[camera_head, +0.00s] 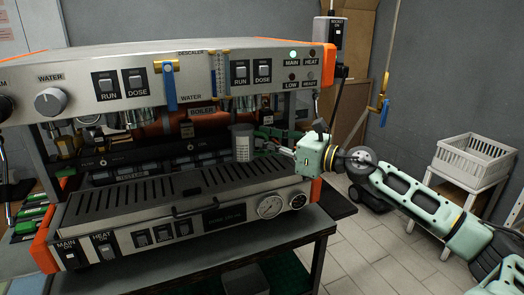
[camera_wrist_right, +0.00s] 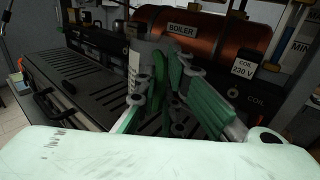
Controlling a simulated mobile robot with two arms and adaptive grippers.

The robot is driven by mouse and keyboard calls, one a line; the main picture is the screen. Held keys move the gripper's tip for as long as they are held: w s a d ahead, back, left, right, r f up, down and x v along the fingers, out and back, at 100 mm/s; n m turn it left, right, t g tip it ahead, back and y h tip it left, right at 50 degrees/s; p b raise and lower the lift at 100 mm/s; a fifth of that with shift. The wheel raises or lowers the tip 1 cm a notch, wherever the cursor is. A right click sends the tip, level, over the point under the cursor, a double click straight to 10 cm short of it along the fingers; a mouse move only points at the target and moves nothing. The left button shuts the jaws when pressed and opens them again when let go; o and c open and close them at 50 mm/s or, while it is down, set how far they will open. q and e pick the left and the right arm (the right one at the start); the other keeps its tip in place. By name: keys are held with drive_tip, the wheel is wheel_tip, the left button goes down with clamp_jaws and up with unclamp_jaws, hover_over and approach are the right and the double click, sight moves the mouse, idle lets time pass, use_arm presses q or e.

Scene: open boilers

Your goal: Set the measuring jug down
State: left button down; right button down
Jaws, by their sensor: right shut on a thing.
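The measuring jug (camera_head: 243,143) is a small grey cup with pale markings on its side. It is upright at the right part of the machine's slatted drip tray (camera_head: 160,195), below the boiler. My right gripper (camera_head: 262,141) reaches in from the right and is shut on the jug. In the right wrist view the jug (camera_wrist_right: 148,65) stands between the green fingers (camera_wrist_right: 160,88), partly hidden by them. I cannot tell whether its base touches the tray. My left gripper is not in view.
The copper boiler (camera_wrist_right: 205,40) lies close behind the jug. The machine's upper panel (camera_head: 180,80), with a blue lever (camera_head: 169,85), overhangs the tray. Gauges (camera_head: 270,207) sit on the front. A white crate (camera_head: 473,160) stands far right.

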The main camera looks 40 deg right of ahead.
sight(263, 153)
drive_tip(key=shift+w+a, duration=0.25)
drive_tip(key=shift+w, duration=0.4)
wheel_tip(263, 153, down, 3)
drive_tip(key=shift+r+p, duration=0.15)
drive_tip(key=shift+p, duration=0.55)
drive_tip(key=shift+f, duration=0.4)
drive_tip(key=shift+f, duration=0.15)
drive_tip(key=c, duration=1.9)
unclamp_jaws()
drive_tip(key=shift+o, duration=0.2)
drive_tip(key=shift+s, duration=0.1)
